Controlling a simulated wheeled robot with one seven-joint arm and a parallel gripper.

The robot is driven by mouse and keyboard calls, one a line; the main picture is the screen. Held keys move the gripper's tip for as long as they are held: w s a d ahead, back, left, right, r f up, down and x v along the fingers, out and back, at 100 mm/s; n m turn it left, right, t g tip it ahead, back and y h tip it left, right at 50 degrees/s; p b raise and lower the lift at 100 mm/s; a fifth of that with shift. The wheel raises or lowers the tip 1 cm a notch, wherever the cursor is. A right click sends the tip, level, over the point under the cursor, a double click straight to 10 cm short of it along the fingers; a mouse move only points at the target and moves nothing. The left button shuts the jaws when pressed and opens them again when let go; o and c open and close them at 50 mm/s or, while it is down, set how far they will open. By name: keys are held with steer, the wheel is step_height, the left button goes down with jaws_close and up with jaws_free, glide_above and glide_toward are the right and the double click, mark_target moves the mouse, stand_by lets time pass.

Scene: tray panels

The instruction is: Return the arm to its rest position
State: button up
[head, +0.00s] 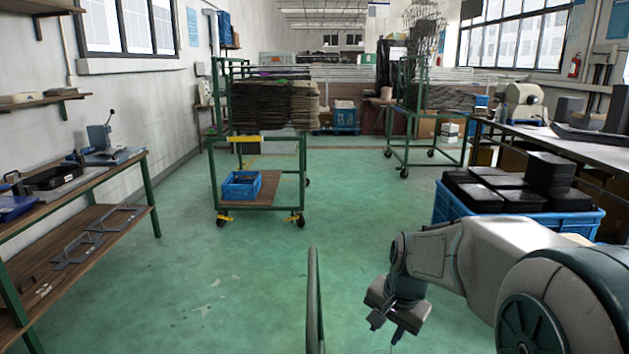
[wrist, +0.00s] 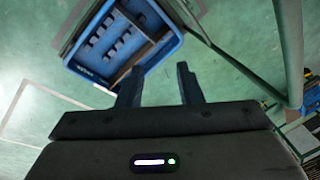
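My arm reaches in from the lower right of the head view, bent low over the green floor. My gripper (head: 387,328) points down at its end, left of the big blue crate with black trays. In the wrist view my gripper (wrist: 158,78) has its two dark fingers apart, with nothing held between them.
A large blue crate (head: 570,222) holding stacked black trays (head: 550,178) stands close beside my arm. A green cart (head: 213,185) with a blue bin (head: 241,185) stands ahead. A thin dark bar (head: 315,305) rises at front centre. Workbenches line both sides; the middle floor (head: 345,205) is free.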

steer(key=s+r+n+h+p, duration=0.1)
steer(key=s+r+n+p, duration=0.6)
steer(key=s+r, duration=0.6)
steer(key=s+p, duration=0.2)
steer(key=s, duration=0.2)
steer(key=shift+s+d+r+p, duration=0.25)
steer(key=shift+s+d+p, duration=0.05)
steer(key=shift+d+p, duration=0.1)
steer(key=shift+a, duration=0.1)
stand_by(0.6)
